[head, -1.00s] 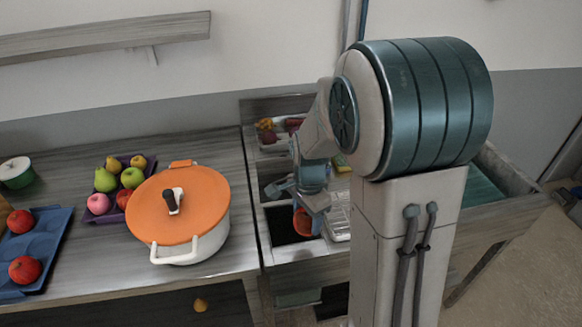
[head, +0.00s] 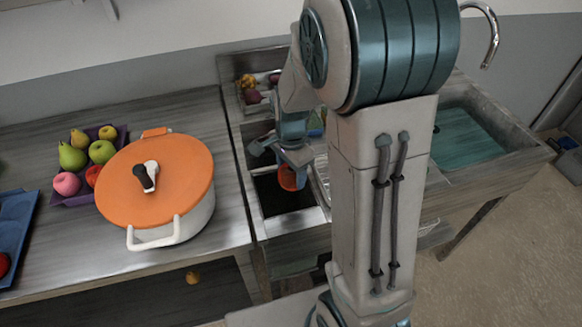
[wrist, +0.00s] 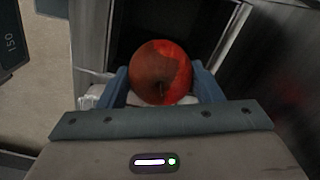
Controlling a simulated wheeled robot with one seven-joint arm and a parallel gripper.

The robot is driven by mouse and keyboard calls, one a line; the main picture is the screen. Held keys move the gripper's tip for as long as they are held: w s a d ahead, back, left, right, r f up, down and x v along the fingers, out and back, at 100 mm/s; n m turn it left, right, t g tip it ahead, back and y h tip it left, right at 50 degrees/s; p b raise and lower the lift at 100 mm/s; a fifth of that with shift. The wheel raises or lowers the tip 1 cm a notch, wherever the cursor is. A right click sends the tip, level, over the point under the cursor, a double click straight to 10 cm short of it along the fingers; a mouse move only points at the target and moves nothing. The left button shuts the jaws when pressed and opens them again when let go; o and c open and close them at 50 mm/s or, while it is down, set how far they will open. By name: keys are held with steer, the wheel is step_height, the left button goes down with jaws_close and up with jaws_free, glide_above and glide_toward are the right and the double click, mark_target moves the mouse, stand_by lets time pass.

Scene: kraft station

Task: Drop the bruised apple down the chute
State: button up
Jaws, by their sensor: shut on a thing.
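A red apple with a darker brownish side (wrist: 160,72) is held between the two blue fingers of my gripper (wrist: 163,84) in the wrist view. In the head view the apple (head: 287,178) shows as an orange-red shape under my gripper (head: 290,168). The gripper is shut on it. A dark rectangular opening (head: 272,200), which looks like the chute, lies just below and beside the apple. In the wrist view the dark opening (wrist: 150,25) is behind the apple, inside a pale rim. The apple appears above the opening, not inside it; the exact height is unclear.
A white pot with an orange lid (head: 185,215) stands on the counter to the left. A purple tray of fruit (head: 75,200) and a blue tray (head: 12,235) lie further left. Bins with produce (head: 250,97) are behind the opening. A sink (head: 465,135) is at right.

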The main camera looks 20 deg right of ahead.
steer(key=shift+f, duration=0.45)
steer(key=o, duration=1.1)
steer(key=shift+r, duration=0.1)
step_height(320, 180, up, 14)
steer(key=shift+b, duration=0.3)
steer(key=shift+s, duration=0.1)
